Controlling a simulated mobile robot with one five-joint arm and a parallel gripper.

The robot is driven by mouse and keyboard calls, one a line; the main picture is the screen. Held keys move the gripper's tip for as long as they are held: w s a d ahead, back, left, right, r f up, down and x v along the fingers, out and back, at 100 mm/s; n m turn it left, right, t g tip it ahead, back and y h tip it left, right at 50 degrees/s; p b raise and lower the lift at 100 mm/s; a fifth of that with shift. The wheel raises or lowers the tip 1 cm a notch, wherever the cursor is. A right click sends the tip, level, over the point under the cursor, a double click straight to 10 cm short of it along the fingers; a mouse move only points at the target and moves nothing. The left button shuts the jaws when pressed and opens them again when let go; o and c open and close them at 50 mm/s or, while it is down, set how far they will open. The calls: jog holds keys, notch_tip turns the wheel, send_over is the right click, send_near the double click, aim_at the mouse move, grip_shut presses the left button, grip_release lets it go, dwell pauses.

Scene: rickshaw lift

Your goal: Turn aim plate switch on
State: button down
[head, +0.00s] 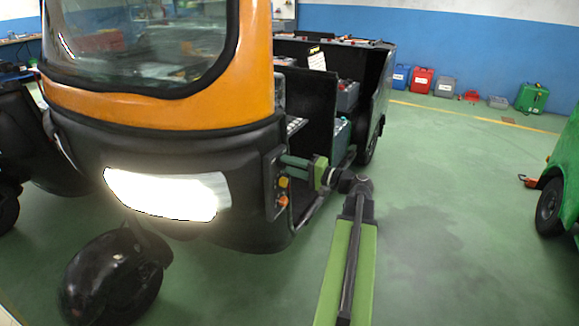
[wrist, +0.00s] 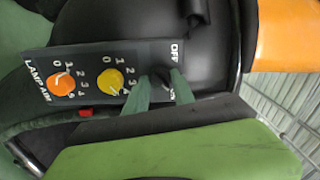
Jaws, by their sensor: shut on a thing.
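The dark aim plate (wrist: 45,92) is on the rickshaw's front corner, lettered LAMP AIM, and it also shows in the head view (head: 276,189). It carries an orange knob (wrist: 61,83), a yellow knob (wrist: 110,82) and a black switch (wrist: 161,77) by the OFF lettering. My gripper (wrist: 160,80) has its two green fingers on either side of the black switch and is shut on it. The fingers partly hide the switch and nearby lettering, so its exact setting is unclear. In the head view my gripper (head: 284,160) reaches the top of the plate.
The orange and black rickshaw (head: 180,105) fills the left, its headlight (head: 168,194) bright white. A black front fender (head: 115,275) sticks out below. Cases, including a red one (head: 421,80), stand along the far wall. Green floor (head: 450,200) is clear at right, beside a green vehicle (head: 562,185).

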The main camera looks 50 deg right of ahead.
jog(key=c, duration=1.1)
grip_release()
jog(key=shift+o, duration=0.2)
jog(key=v, duration=1.7)
jog(key=shift+s, duration=0.2)
